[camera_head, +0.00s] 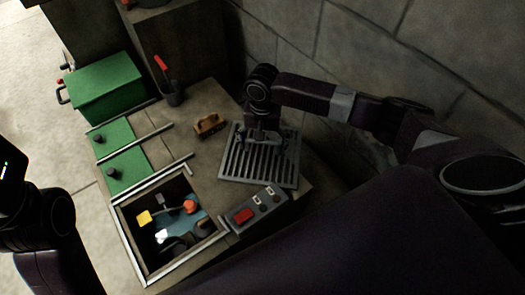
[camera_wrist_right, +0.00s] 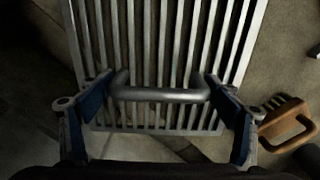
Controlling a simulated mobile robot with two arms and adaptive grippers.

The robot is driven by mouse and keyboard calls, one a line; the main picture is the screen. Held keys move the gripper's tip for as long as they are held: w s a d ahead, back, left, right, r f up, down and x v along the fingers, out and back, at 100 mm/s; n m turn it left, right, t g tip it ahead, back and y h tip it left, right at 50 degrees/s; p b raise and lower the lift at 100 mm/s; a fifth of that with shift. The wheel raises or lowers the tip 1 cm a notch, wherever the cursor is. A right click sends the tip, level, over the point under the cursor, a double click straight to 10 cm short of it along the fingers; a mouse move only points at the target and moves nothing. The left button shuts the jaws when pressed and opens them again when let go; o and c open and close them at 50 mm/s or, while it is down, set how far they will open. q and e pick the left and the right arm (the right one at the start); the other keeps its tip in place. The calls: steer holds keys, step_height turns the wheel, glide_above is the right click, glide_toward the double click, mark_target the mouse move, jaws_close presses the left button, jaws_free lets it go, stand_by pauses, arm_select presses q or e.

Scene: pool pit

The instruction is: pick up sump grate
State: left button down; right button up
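My right gripper (camera_head: 265,137) is over the grate, pointing down. In the wrist view the right gripper (camera_wrist_right: 158,82) has its blue-padded fingers spread wide, one by each end of the handle. Whether they touch it is hard to tell. Only part of my left arm shows; its gripper is out of view.
An open square pit (camera_head: 118,226) with several small items lies left of the grate. A control box (camera_head: 256,211) with a red button sits below the grate. A wooden-handled brush (camera_head: 208,125) lies beside it. A green toolbox (camera_head: 105,88) and stone wall (camera_head: 345,45) stand behind.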

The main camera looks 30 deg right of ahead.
steer(key=c, duration=0.8)
steer(key=shift+r, duration=0.1)
